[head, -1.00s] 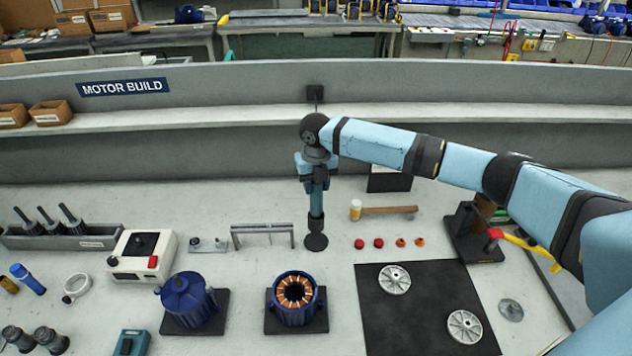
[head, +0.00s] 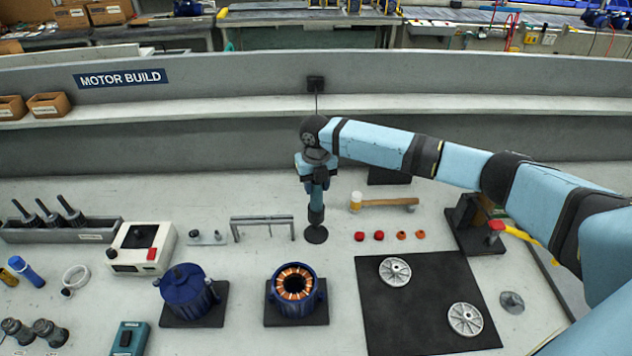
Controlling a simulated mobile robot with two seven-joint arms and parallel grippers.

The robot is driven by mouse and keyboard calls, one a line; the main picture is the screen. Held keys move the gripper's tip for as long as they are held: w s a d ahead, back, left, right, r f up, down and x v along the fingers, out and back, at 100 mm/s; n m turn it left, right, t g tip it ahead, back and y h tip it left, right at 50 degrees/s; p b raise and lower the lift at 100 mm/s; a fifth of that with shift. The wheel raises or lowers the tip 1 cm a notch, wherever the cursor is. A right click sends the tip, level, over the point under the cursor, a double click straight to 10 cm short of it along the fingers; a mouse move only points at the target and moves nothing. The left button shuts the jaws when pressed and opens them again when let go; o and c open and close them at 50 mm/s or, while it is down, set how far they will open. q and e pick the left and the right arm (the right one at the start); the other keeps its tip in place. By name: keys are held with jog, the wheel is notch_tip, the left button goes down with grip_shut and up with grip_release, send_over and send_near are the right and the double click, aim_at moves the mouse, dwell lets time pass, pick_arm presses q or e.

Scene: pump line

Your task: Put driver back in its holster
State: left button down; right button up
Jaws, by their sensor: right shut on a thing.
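My right gripper (head: 316,172) is at the centre, pointing down, and shut on the driver (head: 316,203). The driver is a slim teal and dark tool held upright, with a thin cable rising behind the arm to a black box on the back wall. Directly below it is a round black base (head: 316,235) on the bench, which looks like the holster. The driver's lower end meets or overlaps this base in the picture; I cannot tell whether it is seated in it. My left gripper is not in view.
A grey bracket frame (head: 262,221) stands left of the driver, and a mallet (head: 384,203) lies to the right. Red and orange caps (head: 379,236) sit nearby. Two motor housings (head: 295,290) and a black mat (head: 425,312) with metal discs are in front.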

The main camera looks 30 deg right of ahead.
jog(key=shift+f+b, duration=0.5)
jog(key=shift+f, duration=0.9)
jog(key=o, duration=1.3)
notch_tip(320, 180, up, 6)
jog(key=p, duration=0.5)
